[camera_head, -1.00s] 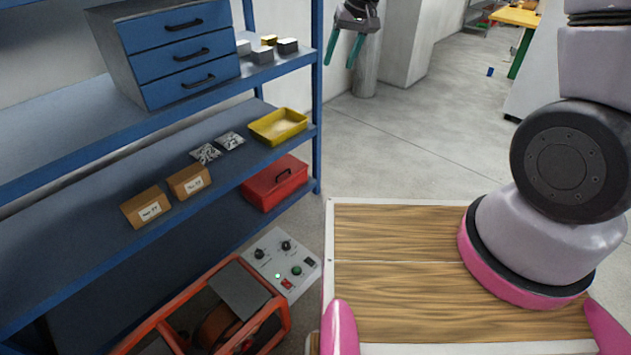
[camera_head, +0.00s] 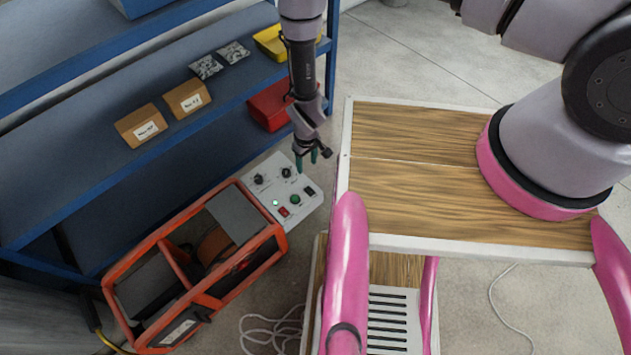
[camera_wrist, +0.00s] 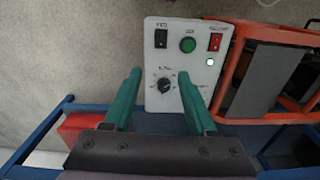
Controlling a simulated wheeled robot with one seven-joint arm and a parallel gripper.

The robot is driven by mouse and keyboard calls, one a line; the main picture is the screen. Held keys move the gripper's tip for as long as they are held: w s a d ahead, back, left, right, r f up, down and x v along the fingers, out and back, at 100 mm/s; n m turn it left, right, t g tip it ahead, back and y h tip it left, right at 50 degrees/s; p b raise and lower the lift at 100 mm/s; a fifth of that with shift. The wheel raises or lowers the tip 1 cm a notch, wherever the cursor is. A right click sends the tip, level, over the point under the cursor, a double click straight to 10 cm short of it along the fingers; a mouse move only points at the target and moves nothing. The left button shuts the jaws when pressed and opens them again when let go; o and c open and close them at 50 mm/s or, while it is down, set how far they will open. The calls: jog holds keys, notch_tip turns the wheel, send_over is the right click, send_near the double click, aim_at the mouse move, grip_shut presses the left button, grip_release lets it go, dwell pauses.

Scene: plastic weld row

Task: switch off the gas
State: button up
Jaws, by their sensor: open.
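A light grey control panel (camera_head: 268,196) sits on the end of an orange-framed machine (camera_head: 128,316) on the floor. It carries two black knobs, a green button (camera_head: 295,199), a red switch (camera_head: 283,211), a black switch (camera_head: 310,191) and a small lit lamp (camera_head: 276,203). My gripper (camera_head: 306,158) is open and empty, pointing down above the panel's far edge. In the wrist view, my gripper (camera_wrist: 160,73) spans one knob (camera_wrist: 164,86) in the picture; contact cannot be told. The black switch (camera_wrist: 161,38), green button (camera_wrist: 188,45) and red switch (camera_wrist: 214,42) lie ahead of the fingertips. The labels are unreadable.
A blue shelf (camera_head: 90,180) with cardboard boxes (camera_head: 141,125), a red case (camera_head: 268,108) and a yellow tray (camera_head: 270,42) stands behind the machine. My wooden deck with pink rails is at the right. Loose cable (camera_head: 275,335) lies on the floor in front.

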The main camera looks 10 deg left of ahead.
aim_at(312, 193)
jog(key=shift+n, duration=0.3)
jog(key=f, duration=0.4)
jog(key=s+d+f, duration=0.1)
jog(key=f, duration=0.4)
jog(key=s+f, duration=0.1)
jog(key=f, duration=0.4)
jog(key=shift+d+f, duration=0.1)
jog(key=shift+d, duration=0.3)
grip_shut()
